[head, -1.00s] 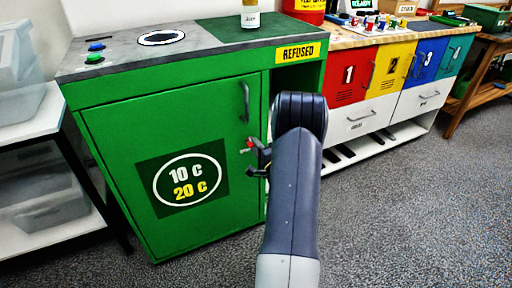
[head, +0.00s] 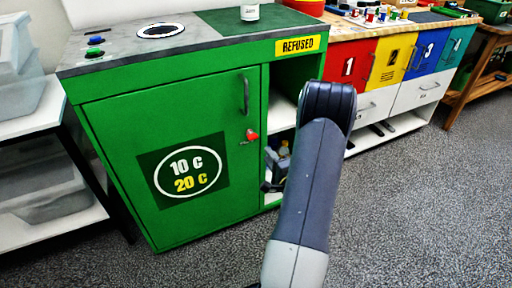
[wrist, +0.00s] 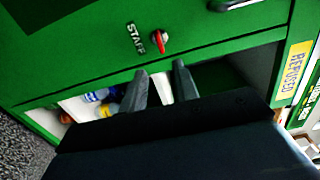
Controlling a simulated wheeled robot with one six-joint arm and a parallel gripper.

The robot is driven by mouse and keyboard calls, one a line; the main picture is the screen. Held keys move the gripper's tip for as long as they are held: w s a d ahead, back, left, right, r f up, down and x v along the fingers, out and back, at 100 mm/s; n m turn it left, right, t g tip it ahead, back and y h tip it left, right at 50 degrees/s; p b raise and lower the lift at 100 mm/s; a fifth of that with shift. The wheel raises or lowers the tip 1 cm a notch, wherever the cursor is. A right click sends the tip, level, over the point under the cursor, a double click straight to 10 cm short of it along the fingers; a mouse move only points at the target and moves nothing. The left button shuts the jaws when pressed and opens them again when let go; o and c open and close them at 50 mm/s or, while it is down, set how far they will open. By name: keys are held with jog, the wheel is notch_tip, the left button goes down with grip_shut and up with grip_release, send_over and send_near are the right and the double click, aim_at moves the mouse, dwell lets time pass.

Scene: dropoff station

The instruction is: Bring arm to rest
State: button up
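My arm reaches forward in front of the green cabinet (head: 110,115) in the head view. Its elbow is near the open side shelf under the REFUSED label. My gripper is mostly hidden behind the arm in the head view. In the wrist view my gripper (wrist: 160,78) has its two fingers spread apart with nothing between them. It is close to the cabinet front, below the red key switch (wrist: 160,41) marked STAFF. Bottles and other items (wrist: 95,97) lie on the shelf behind the fingers.
Numbered coloured bins (head: 350,66) stand to the right. A white rack with clear tubs (head: 28,130) is at the left. The grey carpet (head: 420,210) at the right front is clear.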

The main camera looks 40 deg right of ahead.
aim_at(255, 138)
jog(key=b+x, duration=0.1)
jog(key=x, duration=0.9)
jog(key=shift+w+b, duration=0.35)
jog(key=shift+w, duration=0.05)
